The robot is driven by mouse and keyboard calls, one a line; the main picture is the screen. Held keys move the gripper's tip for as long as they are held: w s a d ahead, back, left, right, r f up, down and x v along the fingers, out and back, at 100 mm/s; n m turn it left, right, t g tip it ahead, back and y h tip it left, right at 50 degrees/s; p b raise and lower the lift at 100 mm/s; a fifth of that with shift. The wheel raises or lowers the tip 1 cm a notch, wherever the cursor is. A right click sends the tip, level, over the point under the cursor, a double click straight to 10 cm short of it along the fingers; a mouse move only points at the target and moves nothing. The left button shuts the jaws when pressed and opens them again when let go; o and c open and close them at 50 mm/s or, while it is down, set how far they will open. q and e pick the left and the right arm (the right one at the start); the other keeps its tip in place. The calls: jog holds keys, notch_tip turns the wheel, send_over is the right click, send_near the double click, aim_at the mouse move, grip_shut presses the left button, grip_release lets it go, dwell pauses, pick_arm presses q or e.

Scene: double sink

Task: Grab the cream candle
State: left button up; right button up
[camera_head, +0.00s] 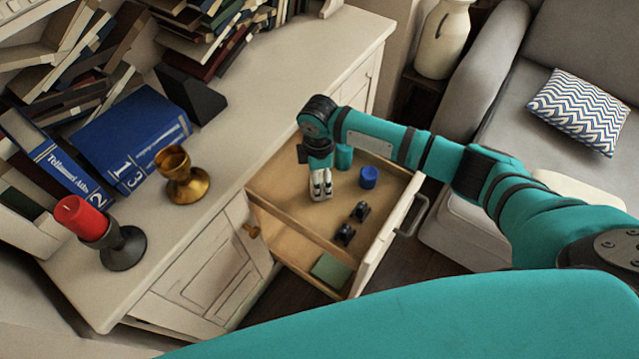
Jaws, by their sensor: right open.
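My right gripper (321,191) points down into the open drawer (292,240), left of a blue cylinder (368,177). Its pale fingers look open, near the drawer's far left part. I cannot make out a separate cream candle; anything between or behind the fingers is hidden. A teal cylinder (343,157) stands behind the gripper, partly covered by my arm. A red candle (80,216) stands tilted in the picture in a black holder (123,248) on the cabinet top. My left gripper is not in view.
Two small black objects (344,234) and a green flat item (330,270) lie in the drawer. A brass goblet (182,178) and blue books (130,140) are on the cabinet top (240,125). A grey sofa (500,90) stands at the right.

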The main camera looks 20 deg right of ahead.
jog(key=shift+f, duration=1.05)
jog(key=c, duration=0.9)
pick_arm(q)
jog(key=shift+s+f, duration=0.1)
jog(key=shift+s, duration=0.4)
pick_arm(e)
jog(key=c, duration=0.4)
